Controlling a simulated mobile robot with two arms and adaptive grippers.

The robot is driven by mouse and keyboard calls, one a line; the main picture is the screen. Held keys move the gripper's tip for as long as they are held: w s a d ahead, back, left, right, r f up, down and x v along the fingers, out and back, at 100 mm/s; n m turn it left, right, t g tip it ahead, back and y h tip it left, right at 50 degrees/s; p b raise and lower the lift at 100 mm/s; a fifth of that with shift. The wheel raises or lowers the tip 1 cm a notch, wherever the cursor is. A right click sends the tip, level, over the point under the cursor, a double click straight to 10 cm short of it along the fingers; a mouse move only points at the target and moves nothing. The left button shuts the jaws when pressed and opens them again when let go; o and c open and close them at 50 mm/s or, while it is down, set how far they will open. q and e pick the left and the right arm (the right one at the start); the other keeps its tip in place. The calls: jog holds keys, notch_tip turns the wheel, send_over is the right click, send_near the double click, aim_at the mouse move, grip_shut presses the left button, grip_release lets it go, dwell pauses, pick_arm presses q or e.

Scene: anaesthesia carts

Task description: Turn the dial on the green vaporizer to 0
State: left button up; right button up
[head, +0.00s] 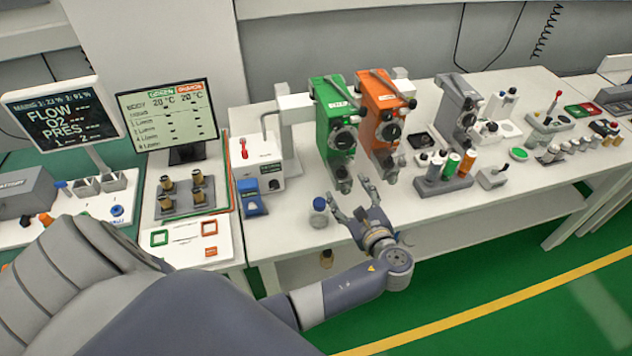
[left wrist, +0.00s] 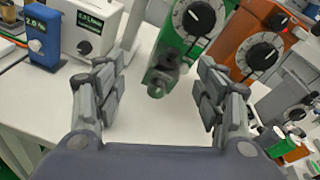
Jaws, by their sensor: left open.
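The green vaporizer (head: 330,114) stands on the white table, left of the orange vaporizer (head: 380,112). Its round black dial (head: 343,139) with white markings faces the front, and this dial (left wrist: 194,18) shows at the top of the left wrist view, partly cut off. The dial's setting is too small to read. My left gripper (head: 352,203) is open and empty, in front of and below the green vaporizer, apart from it. In the left wrist view its fingers (left wrist: 160,98) frame the vaporizer's lower grey fitting (left wrist: 160,82). My right gripper is not in view.
The orange vaporizer's dial (left wrist: 261,54) is close on the right. A clear bottle with a blue cap (head: 319,212) stands just left of my left gripper. A blue box (head: 250,197) and a white unit (head: 258,165) stand further left. A grey vaporizer (head: 456,112) is at right.

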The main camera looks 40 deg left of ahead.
pick_arm(q)
jog(key=s+f+n+g+h, duration=0.2)
jog(key=s+f+n, duration=0.3)
jog(key=s, duration=0.3)
jog(key=s+d+f+n+g+h, duration=0.1)
jog(key=s+f+n+g+h, duration=0.1)
jog(key=s+f+n+h, duration=0.3)
jog(key=s+n, duration=0.1)
jog(key=s, duration=0.2)
jog(key=shift+f+g, duration=0.35)
jog(key=shift+g, duration=0.05)
jog(key=shift+b, duration=0.3)
